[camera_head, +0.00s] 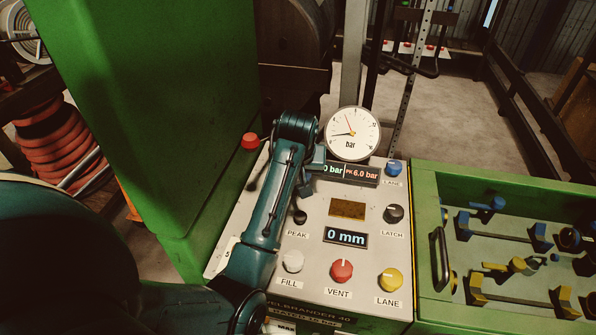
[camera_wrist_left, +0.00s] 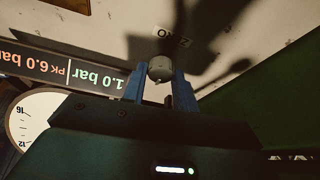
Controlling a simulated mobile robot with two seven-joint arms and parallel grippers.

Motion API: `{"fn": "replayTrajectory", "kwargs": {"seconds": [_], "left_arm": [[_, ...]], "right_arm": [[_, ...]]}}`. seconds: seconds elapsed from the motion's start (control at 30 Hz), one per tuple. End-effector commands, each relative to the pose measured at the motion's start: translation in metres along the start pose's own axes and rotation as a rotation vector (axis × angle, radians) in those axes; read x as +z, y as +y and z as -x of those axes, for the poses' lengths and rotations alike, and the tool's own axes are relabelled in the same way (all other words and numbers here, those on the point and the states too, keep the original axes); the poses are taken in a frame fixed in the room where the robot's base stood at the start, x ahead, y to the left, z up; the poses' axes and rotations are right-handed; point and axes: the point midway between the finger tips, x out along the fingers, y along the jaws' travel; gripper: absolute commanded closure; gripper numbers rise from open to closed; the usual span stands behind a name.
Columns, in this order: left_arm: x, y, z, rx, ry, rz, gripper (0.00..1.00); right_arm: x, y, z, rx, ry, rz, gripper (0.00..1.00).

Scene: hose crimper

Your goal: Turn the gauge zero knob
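The gauge zero knob (camera_wrist_left: 160,69) is a small grey knob on the panel, beside an upside-down label that seems to read ZERO (camera_wrist_left: 174,39). In the left wrist view the two blue fingers of my left gripper (camera_wrist_left: 160,82) stand on either side of it, with little or no gap. I cannot tell whether they press on it. In the head view my left gripper (camera_head: 312,172) is over the panel's upper left, and the knob is hidden behind it. The round gauge (camera_head: 352,134) stands just right of it. My right gripper is not in view.
The control panel (camera_head: 318,213) also carries a white FILL knob (camera_head: 293,261), a red VENT knob (camera_head: 341,270), a yellow LANE knob (camera_head: 390,280) and a dark LATCH knob (camera_head: 393,213). A green cabinet (camera_head: 150,110) rises at left. A green tray (camera_head: 425,190) with fittings is at right.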

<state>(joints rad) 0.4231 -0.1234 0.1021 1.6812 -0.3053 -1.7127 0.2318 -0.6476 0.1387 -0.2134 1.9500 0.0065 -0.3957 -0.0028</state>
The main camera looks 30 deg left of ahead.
Motion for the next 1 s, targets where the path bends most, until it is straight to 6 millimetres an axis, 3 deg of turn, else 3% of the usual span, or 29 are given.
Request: {"fn": "replayTrajectory", "kwargs": {"seconds": [0.3,0.67,1.0], "left_arm": [[-0.0002,0.0,0.0001,0.0,0.0,0.0,0.96],[-0.0003,0.0012,0.0003,-0.027,-0.003,0.067,0.96],[-0.0011,0.0029,0.0004,-0.127,-0.009,0.31,0.96]], "right_arm": [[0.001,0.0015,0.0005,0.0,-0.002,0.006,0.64],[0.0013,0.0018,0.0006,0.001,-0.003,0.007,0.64],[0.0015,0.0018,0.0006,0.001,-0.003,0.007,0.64]]}}
